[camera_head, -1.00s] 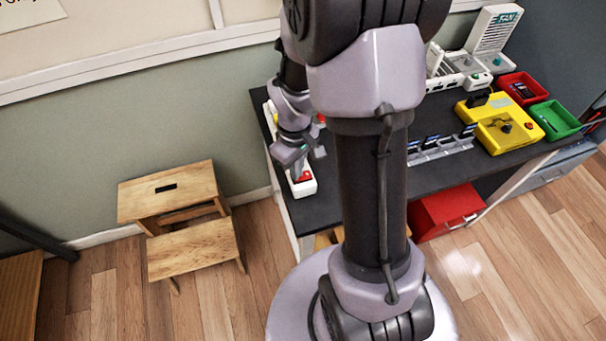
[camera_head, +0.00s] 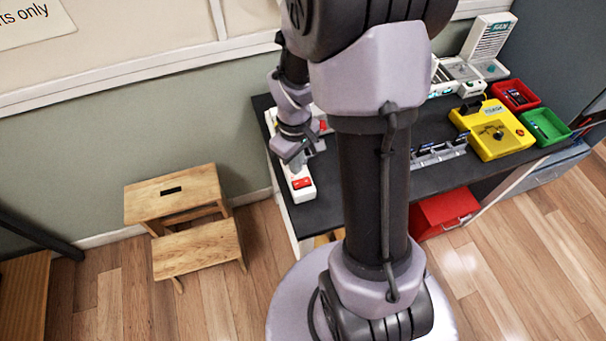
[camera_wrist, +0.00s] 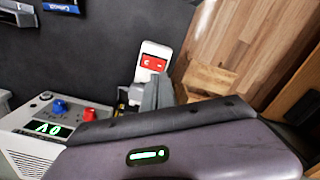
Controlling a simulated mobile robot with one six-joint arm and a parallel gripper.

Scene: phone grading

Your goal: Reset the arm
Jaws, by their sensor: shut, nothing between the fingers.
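My gripper (camera_head: 296,163) is at the left end of the dark workbench (camera_head: 430,184) in the head view, close above a white strip with a red switch (camera_head: 302,184). In the wrist view my gripper (camera_wrist: 160,92) is shut and empty, its fingers pointing toward the strip's red switch (camera_wrist: 153,63). I cannot tell whether the fingertips touch the strip. My arm hides the middle of the bench in the head view.
A yellow device (camera_head: 490,132), a red bin (camera_head: 514,97) and a green bin (camera_head: 546,126) stand at the bench's right. A slotted rack (camera_head: 438,154) lies nearer the middle. A wooden step stool (camera_head: 178,192) stands left. A white box with knobs (camera_wrist: 45,122) sits near my gripper.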

